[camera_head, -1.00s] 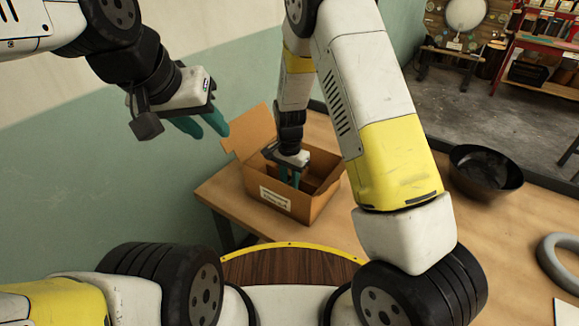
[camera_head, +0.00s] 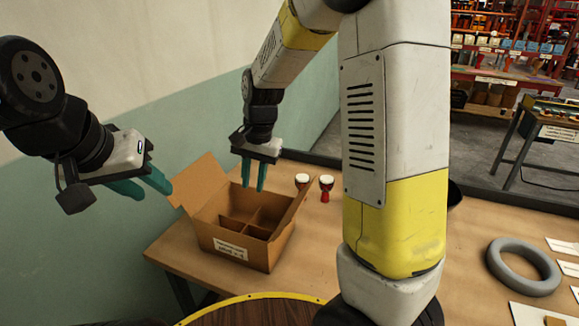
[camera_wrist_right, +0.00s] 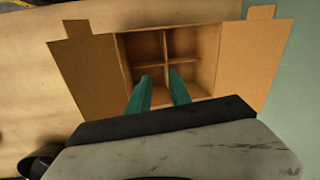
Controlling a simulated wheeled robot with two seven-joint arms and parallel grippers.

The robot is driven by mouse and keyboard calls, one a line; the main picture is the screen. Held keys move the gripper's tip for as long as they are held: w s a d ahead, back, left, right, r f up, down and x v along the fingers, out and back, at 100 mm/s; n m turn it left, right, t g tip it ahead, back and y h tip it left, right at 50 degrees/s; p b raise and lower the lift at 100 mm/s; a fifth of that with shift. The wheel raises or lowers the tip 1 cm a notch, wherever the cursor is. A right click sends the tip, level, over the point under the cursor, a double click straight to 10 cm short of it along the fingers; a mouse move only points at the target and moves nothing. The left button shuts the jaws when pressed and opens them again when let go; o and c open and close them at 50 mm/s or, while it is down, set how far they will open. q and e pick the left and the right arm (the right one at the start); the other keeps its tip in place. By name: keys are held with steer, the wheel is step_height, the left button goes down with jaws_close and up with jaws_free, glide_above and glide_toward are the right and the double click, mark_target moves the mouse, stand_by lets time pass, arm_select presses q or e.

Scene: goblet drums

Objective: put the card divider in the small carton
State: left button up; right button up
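The small carton (camera_head: 258,257) is a brown cardboard box with raised flaps and a white label, standing on the wooden table. The card divider (camera_wrist_right: 165,62) is inside it, upright and crossed, parting the inside into several compartments; in the head view its walls (camera_head: 246,228) show below the carton's rim. My right gripper (camera_head: 254,188) is above the carton, pointing down, with its teal fingers apart and nothing between them; its fingers also show in the right wrist view (camera_wrist_right: 160,82). My left gripper (camera_head: 155,191) is in the air left of the carton, open and empty.
Two small red goblet drums with white tops (camera_head: 326,188) stand behind the carton's right side. A grey ring (camera_head: 522,267) and white cards (camera_head: 540,314) lie at the right. My right arm hides part of the table's middle. Shelves stand far behind.

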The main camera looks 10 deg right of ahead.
steer(key=s+d+r+n+t, duration=0.2)
steer(key=s+d+r, duration=0.3)
steer(key=s, duration=0.4)
steer(key=s+d+r+n+t, duration=0.3)
steer(key=s+d+r, duration=0.2)
steer(key=s+r, duration=0.3)
steer(key=shift+s+r+n+y, duration=0.15)
steer(key=shift+s+n+y, duration=0.15)
steer(key=shift+s+n, duration=0.15)
